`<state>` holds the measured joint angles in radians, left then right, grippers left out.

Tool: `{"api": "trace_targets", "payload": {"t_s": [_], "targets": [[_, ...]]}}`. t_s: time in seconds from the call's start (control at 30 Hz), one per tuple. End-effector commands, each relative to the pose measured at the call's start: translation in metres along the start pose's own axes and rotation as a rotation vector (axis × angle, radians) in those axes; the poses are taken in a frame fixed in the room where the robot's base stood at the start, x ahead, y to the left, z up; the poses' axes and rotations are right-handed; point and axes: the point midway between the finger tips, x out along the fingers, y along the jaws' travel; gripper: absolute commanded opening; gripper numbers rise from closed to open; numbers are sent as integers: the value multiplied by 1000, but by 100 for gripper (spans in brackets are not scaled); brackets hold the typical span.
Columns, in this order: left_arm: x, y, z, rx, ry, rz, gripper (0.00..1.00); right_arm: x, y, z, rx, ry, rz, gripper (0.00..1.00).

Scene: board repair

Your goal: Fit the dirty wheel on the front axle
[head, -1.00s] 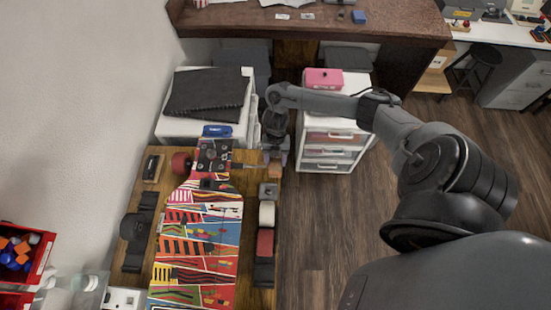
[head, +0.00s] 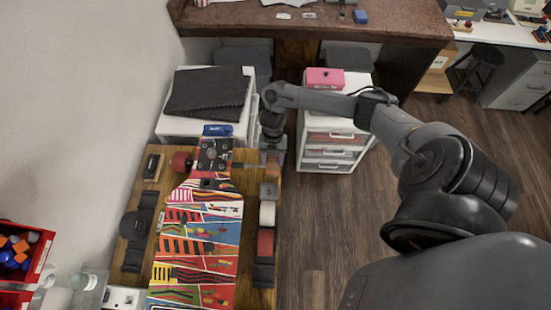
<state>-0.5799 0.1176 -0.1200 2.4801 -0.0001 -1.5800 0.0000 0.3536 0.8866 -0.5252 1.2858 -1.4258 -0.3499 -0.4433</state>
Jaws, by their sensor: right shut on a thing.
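A skateboard with a colourful patterned underside (head: 205,245) lies wheels-up on the wooden bench. Its front truck (head: 213,153) is at the far end, with a red wheel (head: 181,162) on the left side. The bare right end of the front axle (head: 245,165) points toward my right gripper (head: 272,155). That gripper is pointing down and shut on a small brownish wheel (head: 273,171), seemingly the dirty wheel, mostly hidden under it. The wheel is just right of the axle end; I cannot tell whether they touch. My left gripper is out of view.
A holder on the bench's right side carries a white wheel (head: 267,213) and a red wheel (head: 265,242). Dark tools lie along the left edge. A white drawer unit (head: 328,150) with a pink box (head: 324,77) stands beyond the gripper. A blue object (head: 217,130) is behind the truck.

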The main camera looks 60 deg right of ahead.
Motion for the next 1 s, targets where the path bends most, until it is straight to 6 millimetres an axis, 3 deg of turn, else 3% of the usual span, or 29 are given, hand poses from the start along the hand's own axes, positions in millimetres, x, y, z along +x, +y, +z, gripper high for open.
{"api": "trace_targets", "payload": {"t_s": [0.4,1.0], "targets": [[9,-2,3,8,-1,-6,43,0,20,0,-1,1,1,24],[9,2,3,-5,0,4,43,0,22,0,0,0,0,24]]}}
